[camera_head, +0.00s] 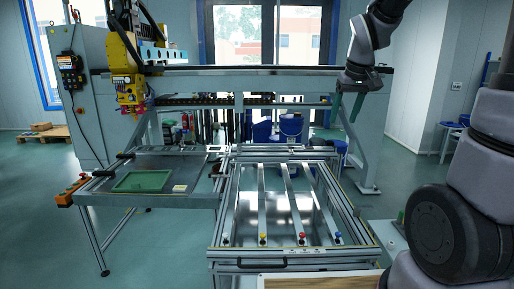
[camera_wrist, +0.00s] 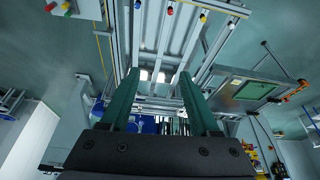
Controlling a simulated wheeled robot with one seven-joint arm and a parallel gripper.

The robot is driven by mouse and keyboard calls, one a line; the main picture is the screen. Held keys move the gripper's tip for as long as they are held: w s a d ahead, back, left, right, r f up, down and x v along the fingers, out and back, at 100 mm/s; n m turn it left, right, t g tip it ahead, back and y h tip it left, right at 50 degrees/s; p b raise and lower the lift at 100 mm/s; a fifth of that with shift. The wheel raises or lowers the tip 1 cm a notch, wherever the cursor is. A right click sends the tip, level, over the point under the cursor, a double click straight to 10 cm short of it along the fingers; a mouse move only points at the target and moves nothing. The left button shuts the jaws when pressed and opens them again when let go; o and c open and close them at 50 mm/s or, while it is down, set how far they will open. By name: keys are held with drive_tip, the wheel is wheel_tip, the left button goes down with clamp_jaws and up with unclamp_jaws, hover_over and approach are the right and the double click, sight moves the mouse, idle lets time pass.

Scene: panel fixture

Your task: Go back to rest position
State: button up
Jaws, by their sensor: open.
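My gripper (camera_head: 347,107) hangs from my arm in the upper right of the head view, fingers pointing down. In the wrist view my gripper (camera_wrist: 160,80) shows two green fingers spread apart with nothing between them. It is open, empty and touches nothing that I can see. The panel fixture (camera_head: 295,252), a metal frame with several lengthwise bars and coloured knobs, stands below and in front in the head view. The fixture also shows beyond the fingers in the wrist view (camera_wrist: 149,35).
A side table with a green tray (camera_head: 142,181) adjoins the fixture at left. A long grey beam (camera_head: 250,71) crosses behind, with a yellow machine head (camera_head: 128,90) at its left. Blue bins (camera_head: 291,125) stand at the back. Open floor lies at left.

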drive_tip(key=s+r+m+t, duration=0.1)
drive_tip(key=s+r, duration=0.3)
drive_tip(key=s, duration=0.4)
drive_tip(key=s+r+m+t+y, duration=0.1)
drive_tip(key=s+r+m, duration=0.3)
drive_tip(key=s, duration=0.5)
drive_tip(key=shift+s+t+y, duration=0.25)
drive_tip(key=shift+t+y, duration=0.05)
drive_tip(key=shift+t, duration=0.2)
